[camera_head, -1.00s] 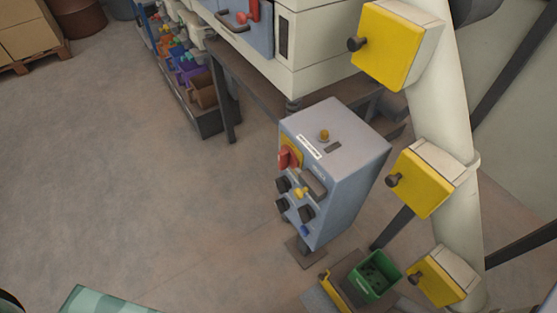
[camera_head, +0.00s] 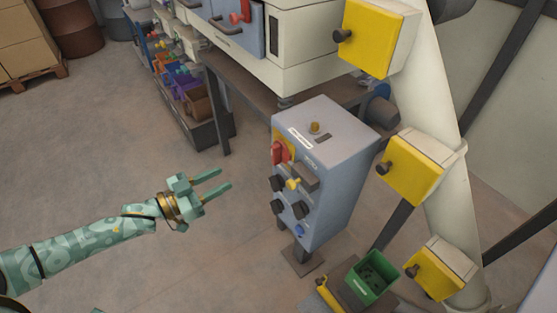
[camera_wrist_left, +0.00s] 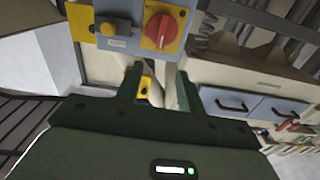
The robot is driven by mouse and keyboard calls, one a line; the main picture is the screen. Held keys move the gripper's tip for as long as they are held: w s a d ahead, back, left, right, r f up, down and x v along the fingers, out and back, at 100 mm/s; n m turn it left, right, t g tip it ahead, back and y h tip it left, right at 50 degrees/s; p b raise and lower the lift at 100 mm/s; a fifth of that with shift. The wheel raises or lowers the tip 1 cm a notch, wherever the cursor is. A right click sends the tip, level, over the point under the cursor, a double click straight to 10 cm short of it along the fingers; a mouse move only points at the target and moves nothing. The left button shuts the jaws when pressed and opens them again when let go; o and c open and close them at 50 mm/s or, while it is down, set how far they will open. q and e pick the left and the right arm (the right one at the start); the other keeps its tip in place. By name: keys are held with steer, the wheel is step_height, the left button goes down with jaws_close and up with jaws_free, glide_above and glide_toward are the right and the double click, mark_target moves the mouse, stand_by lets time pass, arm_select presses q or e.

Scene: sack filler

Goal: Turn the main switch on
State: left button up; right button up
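The main switch (camera_head: 280,152) is a red rotary knob on a yellow plate, at the upper left of the front of a blue-grey control box (camera_head: 336,135). In the left wrist view the red knob (camera_wrist_left: 158,31) shows near the top, beyond the fingertips, with its bar tilted. My left gripper (camera_head: 224,180) is open and empty, left of the box and apart from it, with its fingers pointing right toward the box front. In the left wrist view its two fingers (camera_wrist_left: 158,75) stand apart. My right gripper is in neither view.
The box front also carries several black knobs (camera_head: 302,209), a yellow knob (camera_head: 292,184) and a blue button (camera_head: 299,229). Yellow-fronted boxes (camera_head: 414,169) on a pale post stand to the right. A green bin (camera_head: 371,279) is below. The floor at left is clear.

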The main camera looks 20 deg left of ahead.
mark_target(272, 152)
arm_select(q)
steer(key=b+x, duration=0.4)
steer(key=x, duration=1.2)
steer(key=shift+w+a+r, duration=0.1)
steer(key=shift+w+r, duration=0.05)
steer(key=shift+w, duration=0.1)
jaws_close()
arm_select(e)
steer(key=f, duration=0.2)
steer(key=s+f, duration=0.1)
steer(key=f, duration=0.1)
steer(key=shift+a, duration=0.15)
